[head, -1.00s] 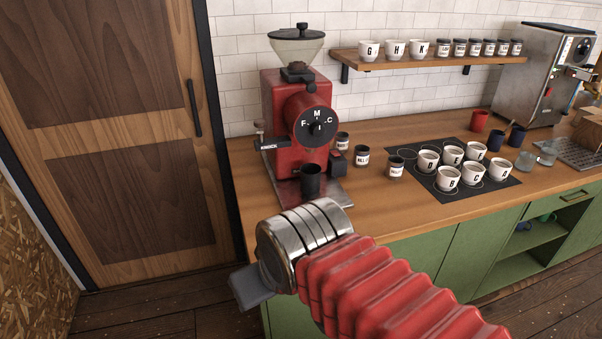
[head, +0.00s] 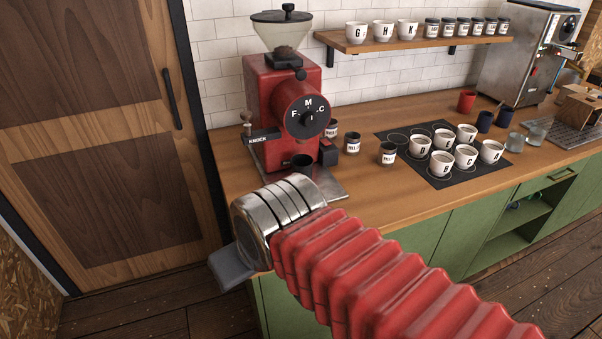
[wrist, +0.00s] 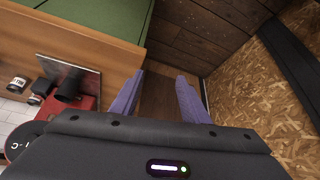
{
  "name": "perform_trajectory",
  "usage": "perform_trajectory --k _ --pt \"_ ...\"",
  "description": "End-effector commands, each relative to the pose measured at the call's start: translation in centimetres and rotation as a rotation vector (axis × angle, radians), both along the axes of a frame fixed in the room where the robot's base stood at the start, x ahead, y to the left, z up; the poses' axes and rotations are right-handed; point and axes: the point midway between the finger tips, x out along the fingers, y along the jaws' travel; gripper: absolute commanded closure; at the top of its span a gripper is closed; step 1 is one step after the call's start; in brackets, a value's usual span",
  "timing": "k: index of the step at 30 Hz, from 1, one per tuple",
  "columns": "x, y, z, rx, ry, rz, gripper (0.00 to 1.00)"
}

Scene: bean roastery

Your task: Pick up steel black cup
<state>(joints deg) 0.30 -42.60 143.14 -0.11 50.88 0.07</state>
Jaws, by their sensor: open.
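The black steel cup (head: 302,165) stands on the metal tray of the red grinder, below its spout. In the head view my wrist hides its lower part. In the wrist view the cup (wrist: 69,86) is at the left, lying sideways in the picture, beside the grinder. My gripper (wrist: 160,76) is open and empty. Its two purple fingers are apart, with only wooden floor between them. The cup is well left of the fingers and not touched. In the head view the gripper is mostly hidden behind my silver wrist, in front of the counter's left end.
The red grinder (head: 285,105) rises right behind the cup. Dark labelled jars (head: 351,143) stand right of it. A black mat (head: 470,174) holds several white lettered cups. A wooden door (head: 100,120) is at the left. The counter's front edge lies close to my arm.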

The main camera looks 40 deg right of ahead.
Motion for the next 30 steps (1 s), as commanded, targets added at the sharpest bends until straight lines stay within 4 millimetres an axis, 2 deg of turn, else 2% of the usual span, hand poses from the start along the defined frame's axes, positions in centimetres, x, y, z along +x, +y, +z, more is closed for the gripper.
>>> perform_trajectory --k 5,8,15,24,30 --pt "2.6 -1.6 -0.4 -0.012 -0.043 -0.052 0.46" --pt "5.2 -3.4 -0.7 -0.025 -0.091 -0.097 0.39" --pt "11.5 -9.3 -1.7 -0.067 -0.233 -0.208 0.23" --pt "17.2 -17.4 -3.5 -0.112 -0.41 -0.315 0.23" --pt "19.3 -23.0 -4.9 -0.145 -0.528 -0.377 0.23"
